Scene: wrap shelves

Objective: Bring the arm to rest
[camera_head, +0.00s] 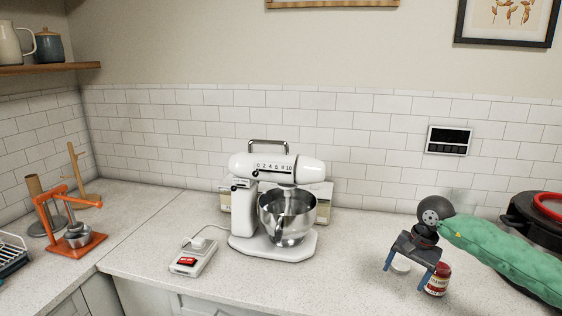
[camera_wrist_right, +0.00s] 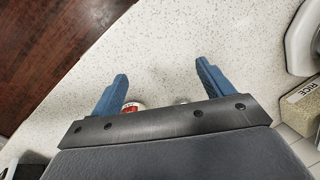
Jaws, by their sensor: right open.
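My right arm comes in from the right in the head view in a green padded sleeve. Its gripper (camera_head: 404,278) points down over the counter, with two blue fingers apart and nothing held. In the wrist view the gripper (camera_wrist_right: 162,71) shows the same spread fingers over bare speckled counter. A small red-lidded jar (camera_head: 438,281) stands right beside the right finger; whether they touch I cannot tell. A small white round thing (camera_head: 401,266) shows between the fingers, beyond them. My left gripper is not in view.
A white stand mixer (camera_head: 268,210) with a steel bowl stands mid-counter. An orange press (camera_head: 77,240) stands far left. A dark pot (camera_head: 518,222) is behind the arm. Counter between mixer and gripper is clear.

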